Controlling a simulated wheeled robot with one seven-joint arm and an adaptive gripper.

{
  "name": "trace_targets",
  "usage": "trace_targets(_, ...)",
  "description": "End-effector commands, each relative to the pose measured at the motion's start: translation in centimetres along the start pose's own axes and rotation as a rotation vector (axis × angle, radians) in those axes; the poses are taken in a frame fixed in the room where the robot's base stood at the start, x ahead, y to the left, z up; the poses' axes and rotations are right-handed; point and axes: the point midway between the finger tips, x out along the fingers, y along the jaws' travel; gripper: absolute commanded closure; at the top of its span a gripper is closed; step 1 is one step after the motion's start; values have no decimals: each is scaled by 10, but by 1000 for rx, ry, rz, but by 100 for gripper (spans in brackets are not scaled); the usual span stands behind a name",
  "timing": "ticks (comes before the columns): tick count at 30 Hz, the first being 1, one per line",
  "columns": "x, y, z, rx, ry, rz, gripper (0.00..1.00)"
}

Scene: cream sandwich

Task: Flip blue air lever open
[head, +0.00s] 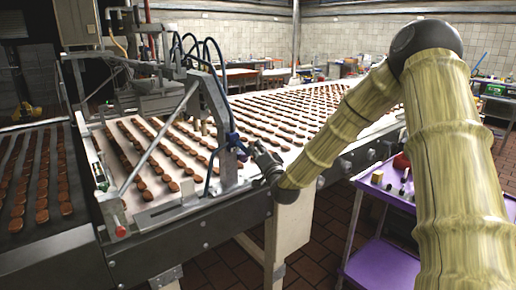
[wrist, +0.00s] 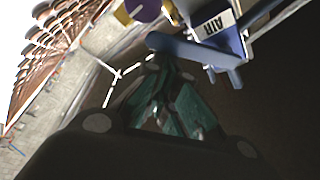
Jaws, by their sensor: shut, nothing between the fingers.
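The blue air lever (wrist: 195,50) shows large in the upper middle of the wrist view, just below a white label reading AIR (wrist: 212,24). It lies nearly crosswise there, sloping slightly down to the right. In the head view the blue lever area (head: 236,143) is small, on the near side of the conveyor frame. My gripper (head: 258,152) is shut and empty, just right of the lever. In the wrist view the fingertips of my gripper (wrist: 168,72) meet at the lever's left end. I cannot tell whether they touch it.
The conveyor (head: 300,112) carries rows of brown biscuits behind the lever. A metal frame with blue hoses (head: 212,100) stands left of my gripper. A purple cart (head: 382,265) with small items stands at the right, below my arm. Dark floor is open below the conveyor.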

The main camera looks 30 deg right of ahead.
Motion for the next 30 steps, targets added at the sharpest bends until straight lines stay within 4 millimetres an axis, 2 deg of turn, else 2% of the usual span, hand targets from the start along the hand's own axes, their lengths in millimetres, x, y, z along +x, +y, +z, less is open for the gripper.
trace_targets(15, -10, 9, 29, 437, 1, 152, 100)
trace_targets(30, -15, 6, 42, 634, 0, 221, 100)
